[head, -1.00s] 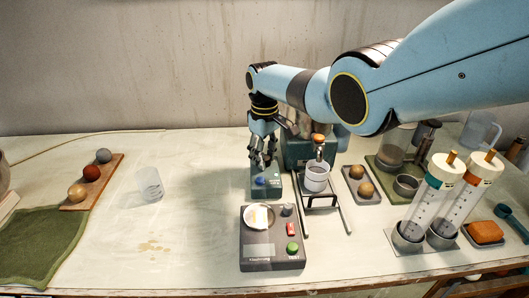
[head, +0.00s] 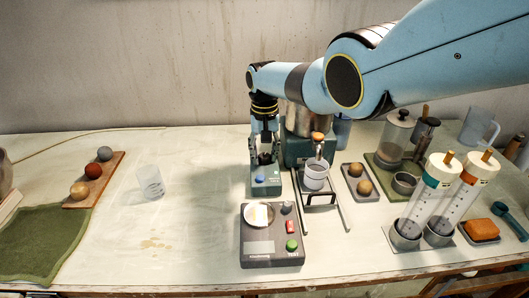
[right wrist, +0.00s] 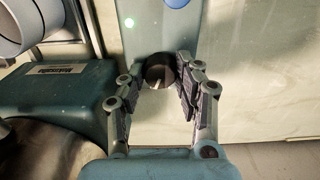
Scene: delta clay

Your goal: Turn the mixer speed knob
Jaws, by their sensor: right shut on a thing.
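The mixer's teal control box (head: 267,185) stands left of the mixer body (head: 297,150) in the head view. It carries a blue button (head: 260,180) near its front end. The dark round speed knob (right wrist: 160,70) shows in the right wrist view, with the blue button (right wrist: 176,2) and a lit green lamp (right wrist: 129,22) beyond it. My right gripper (head: 265,160) points down over the back of the box. In the right wrist view its two fingers (right wrist: 158,85) are on either side of the knob, shut on it. My left gripper is not in view.
A grey device (head: 260,247) with a white dish and buttons is in front. Tall cylinders (head: 425,205) stand at the right. The table left of the box is mostly clear.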

